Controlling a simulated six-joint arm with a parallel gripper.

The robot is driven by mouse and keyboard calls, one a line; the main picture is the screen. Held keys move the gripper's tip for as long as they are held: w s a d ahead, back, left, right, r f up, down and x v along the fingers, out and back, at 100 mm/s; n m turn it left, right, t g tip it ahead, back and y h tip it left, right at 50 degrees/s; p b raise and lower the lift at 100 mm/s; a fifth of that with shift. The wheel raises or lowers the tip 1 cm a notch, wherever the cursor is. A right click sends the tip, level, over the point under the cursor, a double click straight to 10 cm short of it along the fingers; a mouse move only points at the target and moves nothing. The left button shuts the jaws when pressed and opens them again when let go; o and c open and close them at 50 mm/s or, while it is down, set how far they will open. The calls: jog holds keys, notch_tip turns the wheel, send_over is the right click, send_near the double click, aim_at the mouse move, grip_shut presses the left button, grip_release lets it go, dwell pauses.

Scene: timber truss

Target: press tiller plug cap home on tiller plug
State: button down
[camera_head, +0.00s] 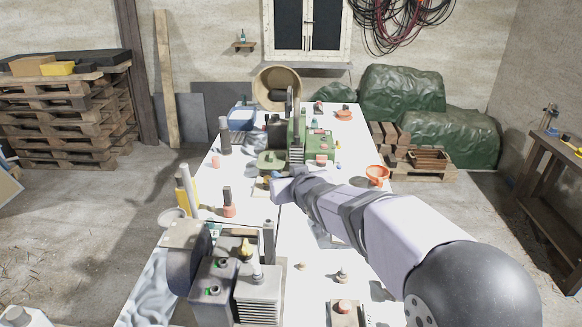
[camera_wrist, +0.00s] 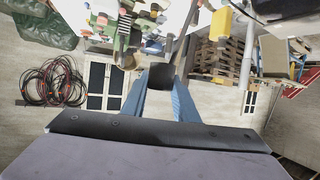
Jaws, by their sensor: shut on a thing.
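My gripper (camera_wrist: 161,88) shows in the wrist view as two blue fingers shut on a small dark, blocky piece, which looks to be the tiller plug cap (camera_wrist: 160,73). In the head view my gripper (camera_head: 277,183) is above the white table, just in front of the green machine (camera_head: 322,147). The cap cannot be made out there, being small and partly behind my arm. I cannot pick out the tiller plug with certainty in either view, nor tell whether the cap touches anything.
The white table (camera_head: 312,260) carries several objects. A grey box machine (camera_head: 214,292) stands at the front left, an orange funnel-like bowl (camera_head: 377,174) at the right, and a dark upright cylinder (camera_head: 224,135) at the left. A large tan round opening (camera_head: 262,88) is at the back.

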jog(key=s+a+r+n+g+y+p, duration=0.1)
jog(key=s+r+n+y+p, duration=0.15)
jog(key=s+p, duration=0.3)
jog(key=n+g+y, duration=0.2)
send_over(257, 264)
notch_tip(257, 264, down, 4)
jog(key=shift+s+a+r+b, duration=0.1)
jog(key=shift+r+b, duration=0.05)
jog(key=shift+b, duration=0.25)
jog(key=shift+w, duration=0.2)
jog(key=shift+s, duration=0.1)
notch_tip(257, 264, down, 12)
jog(key=b, duration=1)
jog(key=shift+f+b, duration=1.3)
jog(key=shift+f, duration=0.35)
dwell(0.6)
